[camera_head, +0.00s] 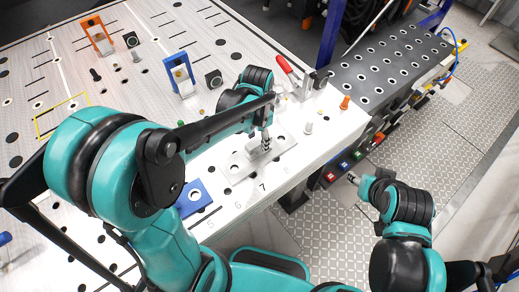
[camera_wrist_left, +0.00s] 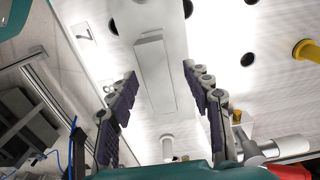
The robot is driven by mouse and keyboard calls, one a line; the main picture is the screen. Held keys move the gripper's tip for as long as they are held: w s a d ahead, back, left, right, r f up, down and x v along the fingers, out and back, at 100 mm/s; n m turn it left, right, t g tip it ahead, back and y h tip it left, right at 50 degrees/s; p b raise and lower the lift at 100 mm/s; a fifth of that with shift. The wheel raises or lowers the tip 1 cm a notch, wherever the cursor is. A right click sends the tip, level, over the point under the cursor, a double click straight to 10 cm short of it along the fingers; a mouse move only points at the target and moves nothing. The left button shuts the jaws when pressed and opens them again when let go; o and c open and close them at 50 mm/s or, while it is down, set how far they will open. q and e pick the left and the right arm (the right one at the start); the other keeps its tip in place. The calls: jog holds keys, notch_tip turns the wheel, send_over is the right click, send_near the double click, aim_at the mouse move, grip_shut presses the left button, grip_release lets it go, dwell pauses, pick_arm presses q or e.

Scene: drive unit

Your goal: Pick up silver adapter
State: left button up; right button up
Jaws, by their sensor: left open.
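The silver adapter (camera_head: 280,149) is a flat grey metal plate lying near the table's front edge, by the printed numbers. In the left wrist view, a pale raised bar of the adapter (camera_wrist_left: 155,78) shows between the fingers. My left gripper (camera_head: 266,147) points down over the adapter and partly hides it. In the left wrist view my left gripper (camera_wrist_left: 160,82) is open, with one purple-padded finger on each side of the bar. Whether the fingers touch it, I cannot tell. My right gripper (camera_head: 354,178) is out past the table edge, above the floor, too small to read.
A red-handled clamp (camera_head: 285,66) stands behind the adapter. A blue bracket (camera_head: 180,74) and an orange bracket (camera_head: 98,36) stand farther back. A blue plate (camera_head: 194,199) lies to the left. White and orange pegs stand to the right. A perforated dark bench (camera_head: 390,65) adjoins at right.

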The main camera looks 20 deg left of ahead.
aim_at(259, 148)
pick_arm(q)
notch_tip(259, 148, down, 5)
jog(key=shift+d+f+b, duration=0.1)
jog(key=shift+d+b, duration=0.05)
jog(key=shift+b, duration=0.35)
grip_shut()
